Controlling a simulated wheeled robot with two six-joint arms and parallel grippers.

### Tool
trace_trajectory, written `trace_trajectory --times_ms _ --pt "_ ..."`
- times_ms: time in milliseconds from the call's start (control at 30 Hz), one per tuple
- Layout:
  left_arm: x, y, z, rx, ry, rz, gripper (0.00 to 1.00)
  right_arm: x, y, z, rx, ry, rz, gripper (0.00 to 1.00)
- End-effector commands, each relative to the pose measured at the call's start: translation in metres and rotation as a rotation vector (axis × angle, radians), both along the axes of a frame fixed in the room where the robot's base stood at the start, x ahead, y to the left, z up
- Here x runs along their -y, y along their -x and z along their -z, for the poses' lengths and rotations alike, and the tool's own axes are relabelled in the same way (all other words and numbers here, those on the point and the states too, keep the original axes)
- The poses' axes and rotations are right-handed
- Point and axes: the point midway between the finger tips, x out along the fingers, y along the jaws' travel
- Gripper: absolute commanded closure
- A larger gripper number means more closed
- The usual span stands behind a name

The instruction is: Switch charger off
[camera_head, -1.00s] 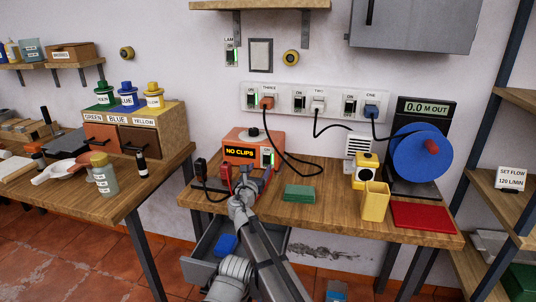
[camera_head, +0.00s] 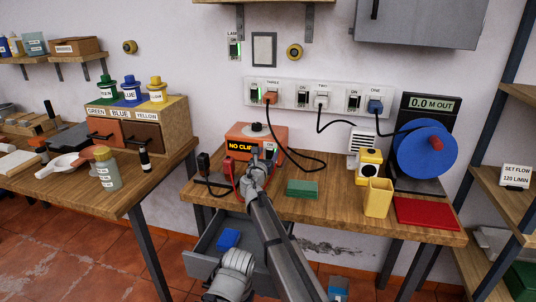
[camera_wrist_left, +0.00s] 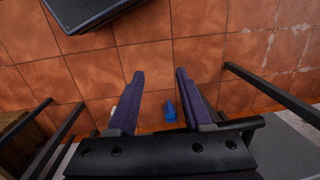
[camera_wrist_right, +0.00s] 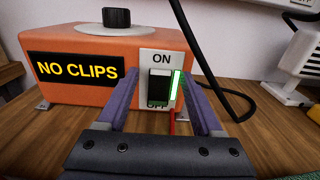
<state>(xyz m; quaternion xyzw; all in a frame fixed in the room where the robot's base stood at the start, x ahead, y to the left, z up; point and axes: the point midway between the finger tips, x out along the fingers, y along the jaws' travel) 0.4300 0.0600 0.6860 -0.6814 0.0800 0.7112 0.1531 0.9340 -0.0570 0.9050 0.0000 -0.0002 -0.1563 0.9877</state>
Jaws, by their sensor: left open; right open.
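The charger (camera_head: 281,133) is an orange box with a black knob on top, on the workbench. Its display (camera_wrist_right: 76,69) reads NO CLIPS. Its switch (camera_wrist_right: 158,85) is a dark rocker on a white plate marked ON above and OFF below, with a green light (camera_wrist_right: 177,84) lit beside it. My right gripper (camera_wrist_right: 157,92) is open and empty, its fingers at either side of the switch plate's lower part; contact cannot be told. It also shows in the head view (camera_head: 258,156), close to the charger's front. My left gripper (camera_wrist_left: 160,74) is open and empty above the tiled floor.
A black clip (camera_head: 204,161) and a red clip (camera_head: 228,168) are left of the charger. A green block (camera_head: 302,188), yellow cup (camera_head: 378,198) and red mat (camera_head: 427,213) lie to the right. A black cable hangs from the wall sockets (camera_head: 318,96). An open drawer (camera_head: 203,263) is below.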

Motion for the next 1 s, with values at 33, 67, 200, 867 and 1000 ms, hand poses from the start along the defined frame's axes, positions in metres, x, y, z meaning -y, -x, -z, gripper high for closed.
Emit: trace_trajectory --times_ms 33,67,200,867,1000 --pt "0.0 0.0 0.0 0.0 0.0 0.0 0.5 0.0004 -0.0012 0.0 0.0 0.0 0.0 0.32" --pt "0.0 0.0 0.0 0.0 0.0 0.0 0.5 0.0006 -0.0011 0.0 0.0 0.0 0.0 0.32" --pt "0.0 0.0 0.0 0.0 0.0 0.0 0.5 0.0005 -0.0004 0.0 0.0 0.0 0.0 0.32" --pt "0.0 0.0 0.0 0.0 0.0 0.0 0.5 0.0004 -0.0002 0.0 0.0 0.0 0.0 1.0" --pt "0.0 0.0 0.0001 0.0 0.0 0.0 0.5 0.0004 -0.0002 0.0001 0.0 0.0 0.0 1.0"
